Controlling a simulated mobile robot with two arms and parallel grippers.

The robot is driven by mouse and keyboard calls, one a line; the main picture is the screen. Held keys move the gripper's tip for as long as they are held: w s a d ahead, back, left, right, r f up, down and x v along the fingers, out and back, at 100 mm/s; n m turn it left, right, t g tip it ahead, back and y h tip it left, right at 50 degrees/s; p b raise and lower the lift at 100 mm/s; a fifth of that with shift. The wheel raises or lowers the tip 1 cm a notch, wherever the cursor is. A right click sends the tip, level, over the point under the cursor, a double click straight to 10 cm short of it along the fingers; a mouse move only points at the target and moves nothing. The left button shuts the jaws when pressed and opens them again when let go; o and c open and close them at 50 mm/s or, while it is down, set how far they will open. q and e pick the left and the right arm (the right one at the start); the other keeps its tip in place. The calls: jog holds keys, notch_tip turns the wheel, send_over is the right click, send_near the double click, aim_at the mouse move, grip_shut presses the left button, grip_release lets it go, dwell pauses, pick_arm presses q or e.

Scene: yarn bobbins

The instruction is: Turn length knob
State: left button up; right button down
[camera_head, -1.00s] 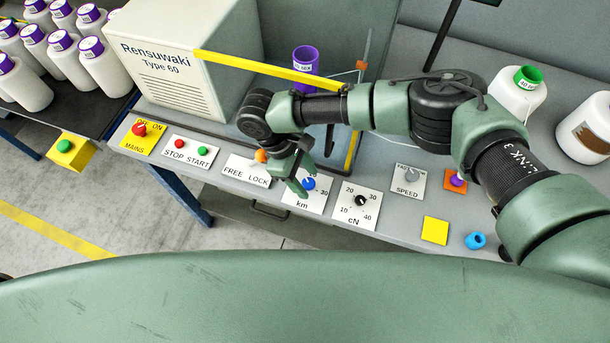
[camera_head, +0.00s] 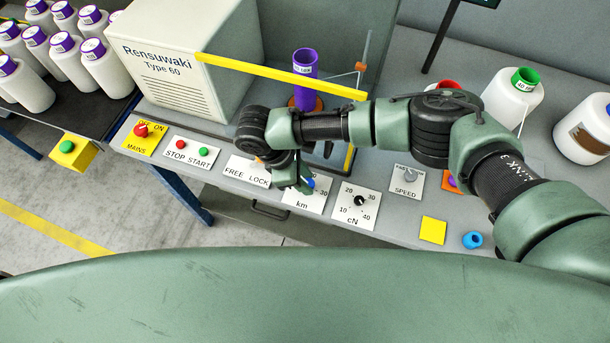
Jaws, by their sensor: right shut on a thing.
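The length knob (camera_head: 311,183) is a small blue knob on the white "km" plate (camera_head: 302,204), at the front of the grey machine bench. My right gripper (camera_head: 306,187) reaches down to it from above and is shut on it. The fingers cover the left part of the knob and part of the plate's scale; the "30" mark stays visible. My left gripper is not in view.
The FREE/LOCK plate (camera_head: 247,171) lies close on the left, its orange knob mostly hidden by my arm. The cN dial (camera_head: 360,201) is close on the right. A yellow bar (camera_head: 280,75) and a purple tube (camera_head: 304,64) stand behind my forearm.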

jog(key=n+t+p, duration=0.1)
jog(key=n, duration=0.1)
jog(key=n+t+p, duration=0.1)
jog(key=n, duration=0.2)
jog(key=shift+s+r+y, duration=0.1)
jog(key=shift+y, duration=0.2)
dwell(0.4)
jog(key=c, duration=1.1)
grip_release()
jog(key=shift+o, duration=0.2)
jog(key=shift+s, duration=0.1)
jog(key=b+v, duration=0.1)
jog(key=v, duration=0.6)
jog(key=shift+r, duration=0.3)
jog(key=shift+s+a, duration=0.1)
